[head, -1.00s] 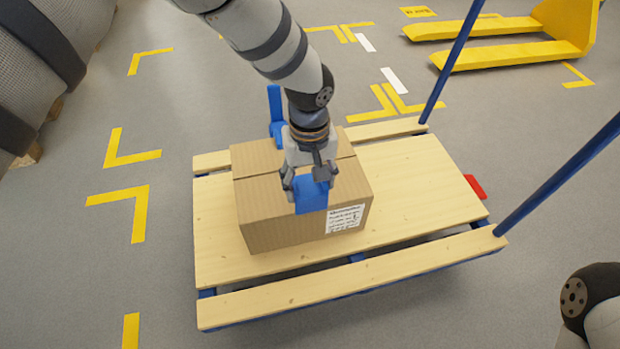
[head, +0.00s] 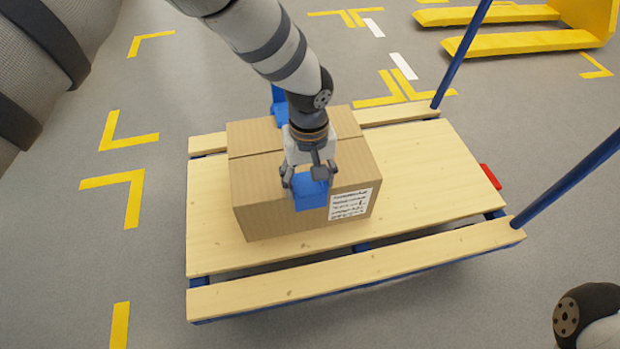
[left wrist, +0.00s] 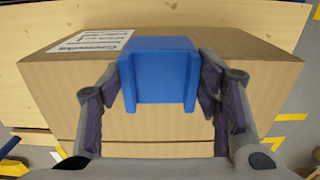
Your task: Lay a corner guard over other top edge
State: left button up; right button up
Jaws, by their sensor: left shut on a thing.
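A cardboard box (head: 262,180) with a white label stands on the wooden deck of a cart (head: 440,180). My left gripper (head: 304,182) is shut on a blue corner guard (head: 310,192) at the box's near top edge. In the left wrist view the gripper's fingers (left wrist: 160,95) press the two sides of the blue guard (left wrist: 160,60), against the box (left wrist: 60,95). I cannot tell whether the guard rests fully on the edge. Another blue guard (head: 279,108) shows at the box's far edge, partly hidden by my arm.
Blue poles (head: 462,55) rise at the cart's right end. A yellow pallet jack (head: 530,40) stands at the upper right. A large wrapped load (head: 80,60) is at the upper left. Yellow markings (head: 115,190) lie on the grey floor, which is otherwise clear at left.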

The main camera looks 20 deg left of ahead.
pick_arm(q)
jog(key=shift+w+f, duration=0.1)
jog(key=shift+w+a+f, duration=0.1)
jog(key=shift+w+a, duration=0.05)
jog(key=o, duration=1.2)
